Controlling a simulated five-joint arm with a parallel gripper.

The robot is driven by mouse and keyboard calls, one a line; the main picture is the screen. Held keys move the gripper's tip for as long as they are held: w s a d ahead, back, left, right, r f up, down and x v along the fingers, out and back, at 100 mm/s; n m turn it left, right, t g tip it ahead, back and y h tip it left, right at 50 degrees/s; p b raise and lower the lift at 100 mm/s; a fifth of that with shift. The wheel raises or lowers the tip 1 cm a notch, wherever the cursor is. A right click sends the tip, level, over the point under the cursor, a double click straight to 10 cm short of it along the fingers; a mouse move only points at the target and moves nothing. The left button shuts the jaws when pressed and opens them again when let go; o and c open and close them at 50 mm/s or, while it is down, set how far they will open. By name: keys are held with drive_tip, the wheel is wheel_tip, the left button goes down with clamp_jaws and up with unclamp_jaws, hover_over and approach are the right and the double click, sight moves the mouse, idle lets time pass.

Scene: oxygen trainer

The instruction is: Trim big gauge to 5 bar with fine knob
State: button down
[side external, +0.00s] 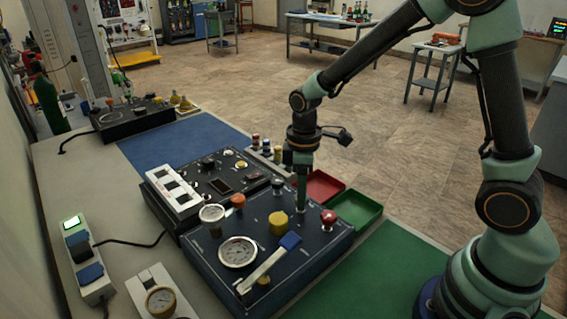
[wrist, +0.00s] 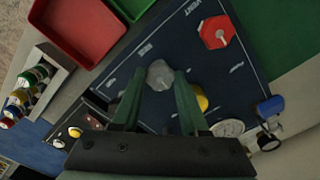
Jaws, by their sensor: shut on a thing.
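The big gauge (side external: 238,251), with a white round face, sits on the dark blue panel (side external: 208,262) in the side view; its needle is too small to read. Part of it shows in the wrist view (wrist: 228,128). The grey fine knob (wrist: 160,74) is on the same panel. My gripper (side external: 301,207) points down at the panel's far right part, and its two fingers are shut on the grey knob, one on each side. In the side view the fingers mostly hide this knob.
Close by are a red VENT knob (side external: 328,217), a yellow knob (side external: 278,222) and a lever with a blue handle (side external: 290,241). A smaller gauge (side external: 212,213) stands at the panel's left corner. Red (side external: 322,184) and green (side external: 358,208) trays lie beyond the panel.

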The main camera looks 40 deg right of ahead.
drive_tip(key=m, duration=0.4)
drive_tip(key=shift+r+m, duration=0.1)
drive_tip(key=shift+m, duration=2.1)
drive_tip(key=shift+c, duration=2.1)
unclamp_jaws()
wheel_tip(320, 180, up, 12)
